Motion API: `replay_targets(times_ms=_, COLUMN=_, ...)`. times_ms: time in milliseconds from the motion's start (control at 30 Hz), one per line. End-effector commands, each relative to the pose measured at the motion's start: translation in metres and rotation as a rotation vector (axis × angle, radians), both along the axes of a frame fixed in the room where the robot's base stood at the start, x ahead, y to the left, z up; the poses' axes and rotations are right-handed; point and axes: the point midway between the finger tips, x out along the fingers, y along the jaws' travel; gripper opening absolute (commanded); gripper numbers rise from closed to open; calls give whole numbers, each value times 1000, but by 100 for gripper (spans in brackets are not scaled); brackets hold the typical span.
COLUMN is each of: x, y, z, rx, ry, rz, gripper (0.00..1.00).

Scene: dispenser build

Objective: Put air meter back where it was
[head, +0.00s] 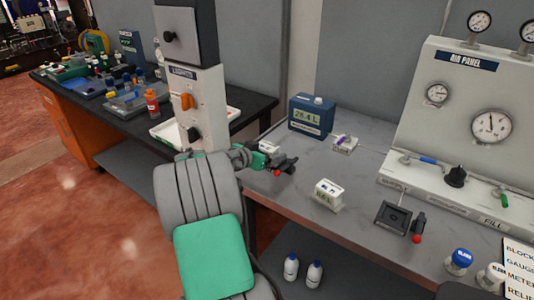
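No object in view is clearly labelled as the air meter. A blue box (312,116) with a display reading 28.4 L stands at the back left of the grey bench. A small white box (328,194) with a litre reading on its front sits nearer the bench's middle. My gripper (286,165) is over the bench's left part, left of the white box and in front of the blue box, apart from both. Its dark fingers are small, with a red spot beside them. I cannot tell whether they are open or hold something.
The air panel (470,58) with gauges and valves stands at the right. A black fixture (393,218) with a red knob (416,239) lies before it. A small white item (345,144) is near the blue box. Bottles (291,267) stand below.

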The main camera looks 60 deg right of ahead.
Motion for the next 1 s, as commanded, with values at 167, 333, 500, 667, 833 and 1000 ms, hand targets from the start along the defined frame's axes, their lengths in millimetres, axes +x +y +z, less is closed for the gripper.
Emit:
replay_targets(times_ms=167, x=0, y=0, z=0, rx=0, ry=0, rz=0, gripper=75)
replay_targets(times_ms=333, x=0, y=0, z=0, rx=0, ry=0, rz=0, gripper=61)
replay_targets(times_ms=500, x=0, y=1, z=0, rx=0, ry=0, rz=0, gripper=47)
replay_targets(times_ms=667, x=0, y=1, z=0, rx=1, ry=0, rz=0, gripper=34)
replay_targets(times_ms=833, x=0, y=1, z=0, rx=1, ry=0, rz=0, gripper=20)
replay_targets(times_ms=1000, x=0, y=1, z=0, rx=1, ry=0, rz=0, gripper=6)
